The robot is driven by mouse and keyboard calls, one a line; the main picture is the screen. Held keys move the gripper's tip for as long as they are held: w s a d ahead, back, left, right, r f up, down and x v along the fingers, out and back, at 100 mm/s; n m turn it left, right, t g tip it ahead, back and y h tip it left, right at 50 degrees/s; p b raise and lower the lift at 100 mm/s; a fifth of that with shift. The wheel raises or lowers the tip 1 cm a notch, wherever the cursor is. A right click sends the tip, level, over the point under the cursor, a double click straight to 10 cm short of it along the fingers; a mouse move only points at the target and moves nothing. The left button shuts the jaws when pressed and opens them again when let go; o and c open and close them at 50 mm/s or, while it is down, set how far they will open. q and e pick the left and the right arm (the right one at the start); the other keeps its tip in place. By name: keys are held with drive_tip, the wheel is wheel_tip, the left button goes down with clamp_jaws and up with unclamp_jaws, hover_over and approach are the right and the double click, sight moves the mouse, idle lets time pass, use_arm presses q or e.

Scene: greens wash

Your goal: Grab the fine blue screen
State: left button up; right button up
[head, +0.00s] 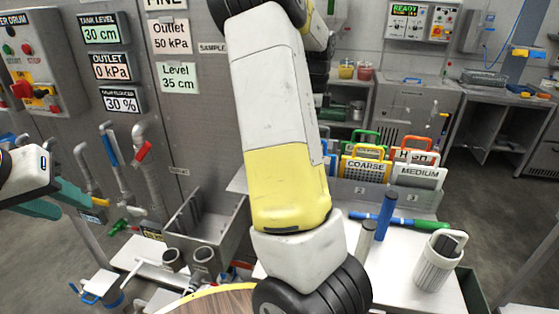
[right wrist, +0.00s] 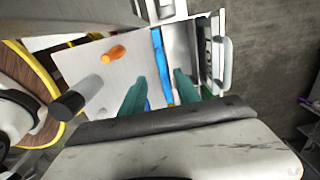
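A rack (head: 362,193) at the back of the white table holds several labelled screens. The yellow COARSE screen (head: 365,169) and orange MEDIUM screen (head: 418,175) stand in front. A blue edge (head: 325,132) shows behind them, beside my arm; no FINE label is readable. My right arm blocks the middle of the head view, and its gripper is hidden there. In the right wrist view my right gripper (right wrist: 160,92) has its teal fingers apart. A long blue thing (right wrist: 158,62) lies beyond and between them; I cannot tell what it is. My left gripper (head: 60,202) is open and empty at left.
A blue and green tube (head: 412,223), an upright blue cylinder (head: 385,216) and a white canister (head: 438,262) are on the table. A grey sink (head: 210,235), pipes and valves stand at left. An orange piece (right wrist: 114,53) shows in the wrist view.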

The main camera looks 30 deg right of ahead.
drive_tip(key=shift+f, duration=0.6)
drive_tip(key=f, duration=0.4)
drive_tip(key=d+f, duration=0.1)
drive_tip(key=f, duration=0.2)
drive_tip(key=shift+w, duration=0.1)
drive_tip(key=shift+c, duration=0.5)
clamp_jaws()
idle(0.4)
